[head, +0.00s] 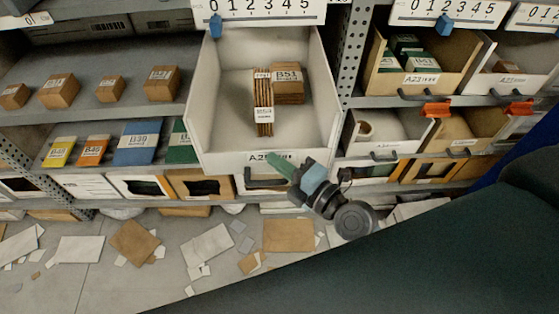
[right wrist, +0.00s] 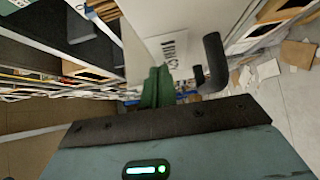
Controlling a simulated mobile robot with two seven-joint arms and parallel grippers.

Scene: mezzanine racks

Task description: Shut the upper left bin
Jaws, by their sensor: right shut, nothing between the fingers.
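A white bin (head: 223,143) labelled A2-something is pulled far out of the rack at the upper middle of the head view. It holds a stack of thin brown cartons (head: 263,100) and a brown box stack marked B51 (head: 288,85). Its dark handle (head: 262,184) is on the front face, below the label. My right gripper (head: 276,163) is shut and empty, its green fingers at the bin's front by the label. In the right wrist view the shut fingers (right wrist: 158,88) are beside the handle (right wrist: 213,62), not around it; contact is unclear. My left gripper is not in view.
To the right, a bin labelled A23 (head: 437,97) and other bins sit in the rack beyond a perforated post (head: 350,45). Left shelves hold brown boxes (head: 60,92) and coloured packets (head: 138,141). Papers and cardboard (head: 134,243) litter the floor below.

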